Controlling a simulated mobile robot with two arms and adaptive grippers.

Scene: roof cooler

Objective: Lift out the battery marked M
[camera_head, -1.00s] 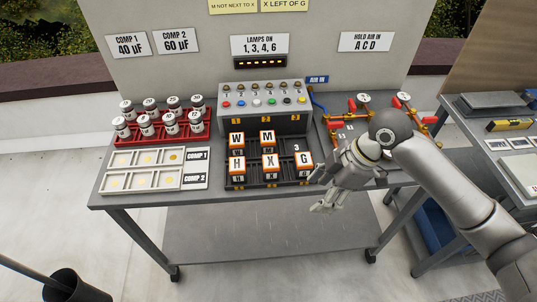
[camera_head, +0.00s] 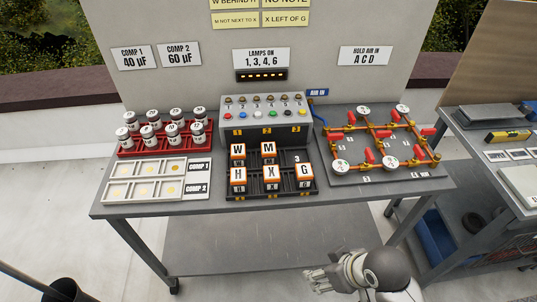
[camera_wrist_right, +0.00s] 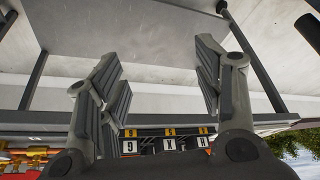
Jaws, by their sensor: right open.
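The battery marked M (camera_head: 268,152) is an orange block with a white top label. It stands in the back row of the black battery tray (camera_head: 310,191), right of battery W (camera_head: 237,153) and behind battery X (camera_head: 271,176). Battery H (camera_head: 238,178) and battery G (camera_head: 305,174) stand at the front left and front right. The slot behind G, marked 3, is empty. My right gripper (camera_head: 316,279) is open and empty, in front of and below the table's front edge. Its fingers (camera_wrist_right: 155,85) stand apart in the right wrist view, with the G, X and H labels inverted. My left gripper is out of view.
A grey box (camera_head: 265,118) with coloured buttons stands behind the tray. A red rack of capacitors (camera_head: 125,152) and a white tray (camera_head: 150,180) are at the left. Copper pipes with gauges and red valves (camera_head: 370,155) are at the right. The front table strip (camera_head: 250,205) is clear.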

